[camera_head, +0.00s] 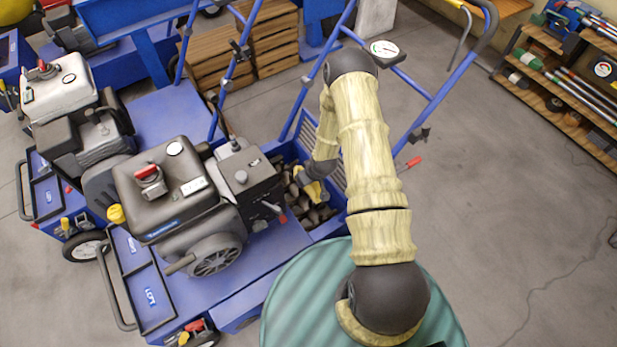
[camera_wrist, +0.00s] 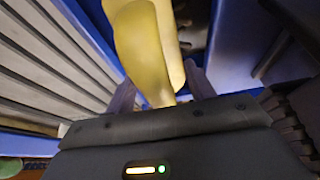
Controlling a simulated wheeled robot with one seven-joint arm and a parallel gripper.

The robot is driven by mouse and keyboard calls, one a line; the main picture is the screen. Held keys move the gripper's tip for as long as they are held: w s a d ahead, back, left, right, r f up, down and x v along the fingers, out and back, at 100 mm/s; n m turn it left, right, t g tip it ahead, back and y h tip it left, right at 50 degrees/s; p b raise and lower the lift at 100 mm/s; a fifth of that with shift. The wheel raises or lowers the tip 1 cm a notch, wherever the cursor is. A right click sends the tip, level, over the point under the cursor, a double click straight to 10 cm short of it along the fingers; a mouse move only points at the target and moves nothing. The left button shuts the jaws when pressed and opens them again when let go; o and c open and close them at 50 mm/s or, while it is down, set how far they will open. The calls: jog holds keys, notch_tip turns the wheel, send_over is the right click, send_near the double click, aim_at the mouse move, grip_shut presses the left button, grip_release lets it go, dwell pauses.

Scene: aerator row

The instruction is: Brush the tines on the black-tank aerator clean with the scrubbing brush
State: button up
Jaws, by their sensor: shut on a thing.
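The black-tank aerator (camera_head: 175,185) stands on a blue frame at the centre left in the head view. Its dark tines (camera_head: 318,214) show in an open bay behind the engine, partly hidden by my arm. My gripper (camera_head: 312,188) is low over this bay, with its fingers hard to make out in the head view. In the wrist view my gripper (camera_wrist: 160,88) is shut on a yellow object, apparently the handle of the scrubbing brush (camera_wrist: 145,40). The brush's bristles are hidden, so I cannot tell whether they touch the tines.
A white-tank aerator (camera_head: 60,90) stands close on the left. The aerator's louvred panel (camera_head: 308,142) and blue handlebars (camera_head: 420,85) stand close around my arm. Wooden crates (camera_head: 265,40) are behind. A shelf rack (camera_head: 560,90) is at the right, with clear floor before it.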

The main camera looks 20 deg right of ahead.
notch_tip(320, 180, down, 2)
jog(key=shift+f+b, duration=0.25)
jog(key=shift+b, duration=0.5)
jog(key=shift+a+f+b, duration=0.1)
jog(key=shift+f+b, duration=1.2)
jog(key=shift+f, duration=0.95)
jog(key=shift+f+b, duration=0.45)
jog(key=shift+b, duration=0.05)
jog(key=shift+w, duration=0.1)
jog(key=shift+w+a+b, duration=0.25)
jog(key=shift+w+b, duration=0.05)
jog(key=shift+w, duration=0.45)
jog(key=shift+w+a+b, duration=0.2)
jog(key=shift+w+b, duration=0.1)
jog(key=shift+w, duration=0.5)
jog(key=shift+w+a+b, duration=0.25)
jog(key=shift+w+b, duration=0.05)
jog(key=shift+w, duration=0.45)
jog(key=shift+s, duration=0.1)
jog(key=s, duration=0.1)
jog(key=s+d+p, duration=0.1)
jog(key=s, duration=0.1)
jog(key=s+p, duration=0.1)
jog(key=s, duration=0.1)
jog(key=shift+d+f, duration=0.15)
jog(key=shift+d, duration=0.15)
